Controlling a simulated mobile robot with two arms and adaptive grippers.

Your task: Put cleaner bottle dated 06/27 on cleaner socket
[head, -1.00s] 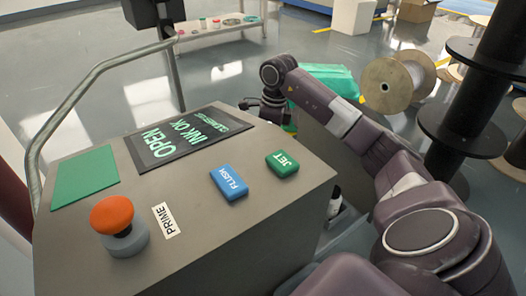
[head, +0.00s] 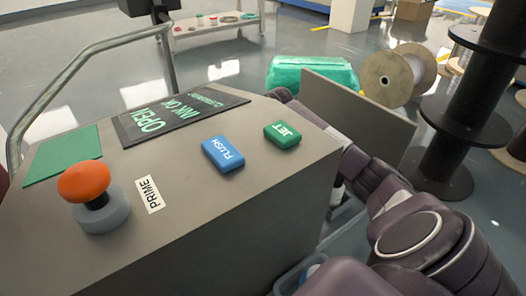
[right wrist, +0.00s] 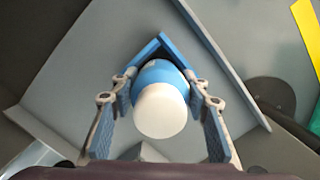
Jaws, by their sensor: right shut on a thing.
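In the right wrist view my right gripper (right wrist: 160,118) is shut on a bottle (right wrist: 160,110) with a white rounded cap and a blue body, seen cap-on between the two fingers. Its date is not visible. A blue V-shaped edge (right wrist: 165,45) lies just beyond the bottle; I cannot tell whether it is the cleaner socket or whether the bottle touches it. In the head view my right arm reaches behind the grey console, which hides the gripper and bottle. My left gripper is not in view.
The grey console (head: 230,215) carries an orange button (head: 84,181), a blue FLUSH button (head: 223,154) and a green JET button (head: 282,135). An upright grey panel (head: 360,108) stands behind it. A bluish bin (head: 290,282) is at the bottom. Cable spools (head: 386,78) stand at the right.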

